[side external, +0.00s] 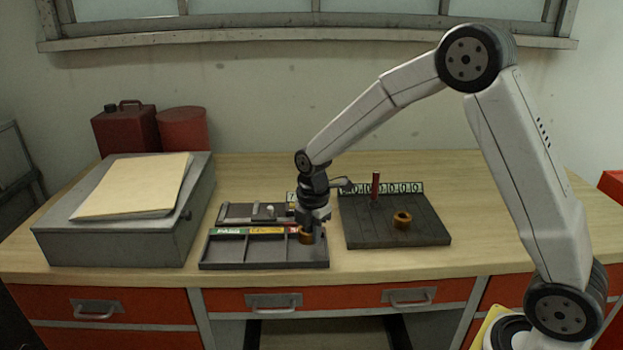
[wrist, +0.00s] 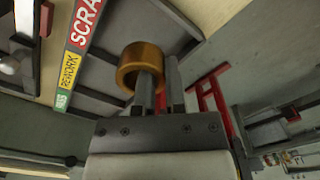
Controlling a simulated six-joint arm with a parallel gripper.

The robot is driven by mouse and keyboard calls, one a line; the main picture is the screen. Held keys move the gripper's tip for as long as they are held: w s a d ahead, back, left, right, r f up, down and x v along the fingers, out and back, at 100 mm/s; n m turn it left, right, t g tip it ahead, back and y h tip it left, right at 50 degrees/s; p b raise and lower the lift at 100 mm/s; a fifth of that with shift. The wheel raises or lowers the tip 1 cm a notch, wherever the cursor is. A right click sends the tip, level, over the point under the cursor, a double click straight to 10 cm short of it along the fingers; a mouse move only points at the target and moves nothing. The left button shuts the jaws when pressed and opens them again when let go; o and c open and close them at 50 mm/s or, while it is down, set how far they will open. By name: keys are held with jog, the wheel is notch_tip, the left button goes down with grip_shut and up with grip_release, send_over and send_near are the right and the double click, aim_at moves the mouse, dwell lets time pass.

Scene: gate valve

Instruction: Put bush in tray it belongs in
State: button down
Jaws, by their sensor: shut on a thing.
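A copper-brown bush (side external: 306,236) is held in my gripper (side external: 312,225) over the right-hand part of the dark sorting tray (side external: 265,266). The wrist view shows the bush (wrist: 140,66) as a ring at the fingertips of my gripper (wrist: 160,85), the fingers shut on it; how they sit on its wall is hard to tell. The tray has sections with a green PASS label (side external: 229,231), a yellow REWORK label (side external: 260,231) and a red SCRAP label (wrist: 84,22). The bush is at the SCRAP side. Whether it touches the tray floor, I cannot tell.
A dark board (side external: 370,230) to the right bears another brown bush (side external: 402,220) and an upright reddish rod (side external: 376,187), with a row of number tiles (side external: 405,188) behind. A second grey tray (side external: 240,211) lies behind the sorting tray. A grey box (side external: 120,235) with a folder stands left.

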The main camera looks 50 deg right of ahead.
aim_at(312, 255)
jog(key=shift+w+f, duration=0.1)
jog(key=shift+w+f, duration=0.1)
jog(key=shift+f, duration=1.65)
jog(key=shift+f, duration=0.15)
jog(key=c, duration=0.7)
grip_release()
notch_tip(312, 255, up, 12)
jog(key=shift+r, duration=0.2)
